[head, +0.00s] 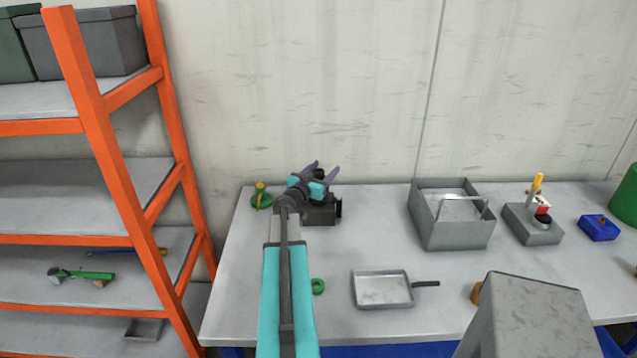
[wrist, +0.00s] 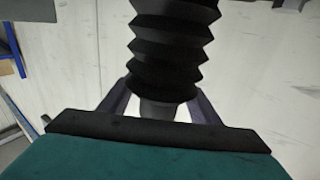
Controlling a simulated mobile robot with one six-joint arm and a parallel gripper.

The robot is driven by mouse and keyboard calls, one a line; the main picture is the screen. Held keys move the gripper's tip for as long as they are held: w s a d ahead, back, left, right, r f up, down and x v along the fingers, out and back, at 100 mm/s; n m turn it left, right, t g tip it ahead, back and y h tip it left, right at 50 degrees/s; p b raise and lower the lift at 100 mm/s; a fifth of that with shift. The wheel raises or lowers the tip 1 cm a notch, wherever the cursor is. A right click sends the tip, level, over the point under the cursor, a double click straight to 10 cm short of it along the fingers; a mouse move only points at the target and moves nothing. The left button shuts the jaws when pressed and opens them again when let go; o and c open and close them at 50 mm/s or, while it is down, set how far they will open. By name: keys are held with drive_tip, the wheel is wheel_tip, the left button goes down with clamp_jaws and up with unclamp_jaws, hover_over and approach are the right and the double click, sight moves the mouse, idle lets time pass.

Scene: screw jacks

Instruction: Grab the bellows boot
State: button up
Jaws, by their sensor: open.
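The bellows boot (wrist: 172,48) is black and ribbed, and fills the upper middle of the wrist view. Below its pleats is a smooth grey neck (wrist: 160,108). My gripper (wrist: 162,100) is open, with one purple-grey finger on each side of the boot's lower end. Whether either finger touches it cannot be told. In the head view my gripper (head: 323,172) is over the back left of the table, its purple fingers spread. A small black part of the boot (head: 319,174) shows between them. The rest is hidden by my gripper.
A dark grey block (head: 318,213) sits just below my gripper on the table (head: 375,245). A green and brass part (head: 261,197) stands to its left. A grey bin (head: 450,237), a shallow pan (head: 381,290) and a green ring (head: 318,286) are nearby. An orange shelf rack (head: 92,130) stands left.

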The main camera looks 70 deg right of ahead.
drive_tip(key=shift+c, duration=0.4)
drive_tip(key=c, duration=1.1)
drive_tip(key=shift+r, duration=0.1)
wheel_tip(320, 180, up, 18)
drive_tip(key=shift+f, duration=0.1)
idle(0.6)
